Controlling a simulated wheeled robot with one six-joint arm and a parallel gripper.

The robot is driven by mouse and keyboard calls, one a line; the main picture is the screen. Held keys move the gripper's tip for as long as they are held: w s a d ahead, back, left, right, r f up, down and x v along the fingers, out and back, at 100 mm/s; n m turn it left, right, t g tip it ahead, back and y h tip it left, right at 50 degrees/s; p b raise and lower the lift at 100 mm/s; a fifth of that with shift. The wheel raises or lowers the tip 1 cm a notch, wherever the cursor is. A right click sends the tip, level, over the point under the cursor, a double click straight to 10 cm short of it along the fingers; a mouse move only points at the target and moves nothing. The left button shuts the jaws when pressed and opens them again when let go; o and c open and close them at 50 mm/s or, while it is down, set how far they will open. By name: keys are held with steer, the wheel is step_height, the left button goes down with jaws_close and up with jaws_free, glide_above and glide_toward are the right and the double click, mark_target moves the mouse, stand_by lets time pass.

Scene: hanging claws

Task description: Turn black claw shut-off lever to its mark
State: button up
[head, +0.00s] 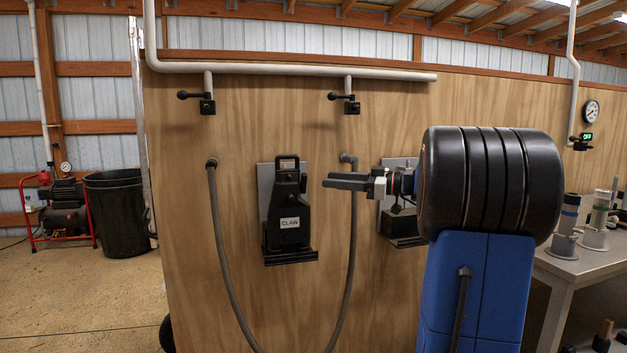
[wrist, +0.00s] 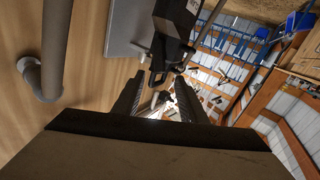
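A black claw (head: 287,218) with a white CLAW label hangs on a grey plate on the plywood wall. Two black shut-off valves sit on the overhead pipe's drops: a left lever (head: 190,95) and a right lever (head: 340,96). Both levers point left, across their drops. I see no clear mark at either. My gripper (head: 326,182) is level with the claw, to its right and below the right lever, touching neither lever. In the wrist view its fingers (wrist: 159,86) are apart with nothing held. A black claw body (wrist: 176,22) shows beyond them in that view.
A second black unit (head: 402,228) is partly hidden behind my arm. Grey hoses (head: 224,270) hang down the wall. A pale pipe (head: 290,69) runs above. A bench (head: 580,268) with cylinders stands right; a dark bin (head: 117,210) stands left. Open floor lies at left.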

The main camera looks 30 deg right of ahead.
mark_target(304, 183)
steer(key=x, duration=0.7)
steer(key=shift+c, duration=0.3)
jaws_close()
